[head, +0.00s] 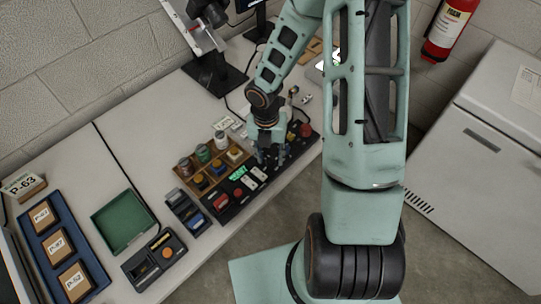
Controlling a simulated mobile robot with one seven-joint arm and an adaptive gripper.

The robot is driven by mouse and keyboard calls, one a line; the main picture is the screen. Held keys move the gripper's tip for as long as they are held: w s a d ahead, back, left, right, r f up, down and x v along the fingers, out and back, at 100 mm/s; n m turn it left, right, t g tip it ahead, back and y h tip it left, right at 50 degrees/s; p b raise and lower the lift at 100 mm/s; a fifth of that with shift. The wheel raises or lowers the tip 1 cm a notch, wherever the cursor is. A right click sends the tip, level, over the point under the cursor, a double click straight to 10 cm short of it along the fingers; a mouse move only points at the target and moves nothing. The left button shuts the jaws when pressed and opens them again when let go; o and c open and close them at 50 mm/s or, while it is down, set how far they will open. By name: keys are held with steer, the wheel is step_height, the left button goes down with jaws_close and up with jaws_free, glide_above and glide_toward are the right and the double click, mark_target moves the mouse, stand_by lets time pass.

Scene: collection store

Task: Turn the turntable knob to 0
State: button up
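A black control panel (226,212) lies along the front edge of the table. It carries a lit green display (238,173), pale switches (257,174) and red round controls, one at the left end (221,201) and one at the right end (305,130). My gripper (271,160) points down over the middle of the panel, its two fingers apart. The gripper covers that part of the panel. No turntable knob can be made out with certainty, and I cannot tell whether a knob is between the fingers or whether they touch the panel.
A wooden compartment tray (178,174) with several jars stands left of the panel. Further left are a green tray (123,222), a black box (154,262) and a blue tray (92,293) with labelled blocks. A dark stand (214,76) is behind. A grey cabinet (480,165) stands right.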

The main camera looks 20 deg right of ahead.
mark_target(269, 156)
step_height(269, 156, up, 12)
steer(key=shift+a, duration=0.3)
stand_by(0.5)
steer(key=shift+w+d, duration=0.1)
steer(key=shift+w, duration=0.05)
